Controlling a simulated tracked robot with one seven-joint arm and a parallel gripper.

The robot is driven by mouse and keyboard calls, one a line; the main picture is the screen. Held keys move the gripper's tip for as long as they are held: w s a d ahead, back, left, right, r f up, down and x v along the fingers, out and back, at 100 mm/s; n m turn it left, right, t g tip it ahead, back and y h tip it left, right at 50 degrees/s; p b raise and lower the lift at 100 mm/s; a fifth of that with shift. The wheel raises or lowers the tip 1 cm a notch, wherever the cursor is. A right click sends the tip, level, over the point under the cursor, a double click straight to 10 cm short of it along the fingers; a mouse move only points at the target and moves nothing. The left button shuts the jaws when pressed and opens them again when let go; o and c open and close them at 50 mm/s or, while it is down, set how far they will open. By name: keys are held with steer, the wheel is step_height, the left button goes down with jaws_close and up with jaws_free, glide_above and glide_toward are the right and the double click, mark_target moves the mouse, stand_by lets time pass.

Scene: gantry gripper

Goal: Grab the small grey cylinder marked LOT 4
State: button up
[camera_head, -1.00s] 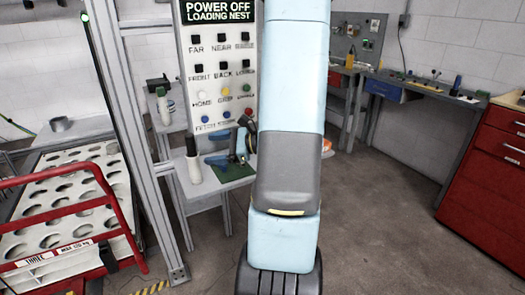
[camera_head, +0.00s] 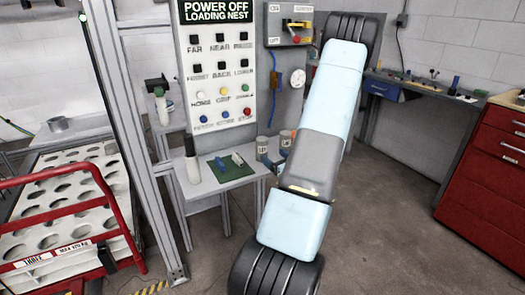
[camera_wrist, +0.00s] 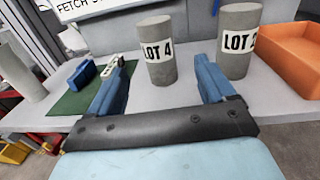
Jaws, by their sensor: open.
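The small grey cylinder marked LOT 4 (camera_wrist: 160,70) stands upright on a light grey bench top. In the wrist view it shows between the tips of my two blue fingers, a little beyond them. My gripper (camera_wrist: 163,64) is open and empty, low over the bench's front part. A second grey cylinder (camera_wrist: 238,45), with a label that looks like LOT 2, stands to the right, beyond my right finger. In the head view, the left of the two small cylinders (camera_head: 262,148) seems to be LOT 4, with my blue fingers (camera_head: 272,163) close by.
An orange bin (camera_wrist: 290,50) stands at the bench's right. A green mat (camera_wrist: 75,101) with a blue block (camera_wrist: 83,75) lies left of my gripper. A button panel (camera_head: 217,70) rises behind.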

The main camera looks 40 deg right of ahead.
mark_target(260, 146)
steer(key=w, duration=0.3)
steer(key=w+d, duration=0.1)
steer(key=w, duration=0.6)
steer(key=shift+w+d+f, duration=0.2)
steer(key=shift+w+d, duration=0.05)
steer(key=shift+w, duration=0.1)
steer(key=shift+c, duration=0.5)
steer(key=c, duration=1.3)
steer(key=shift+r, duration=0.1)
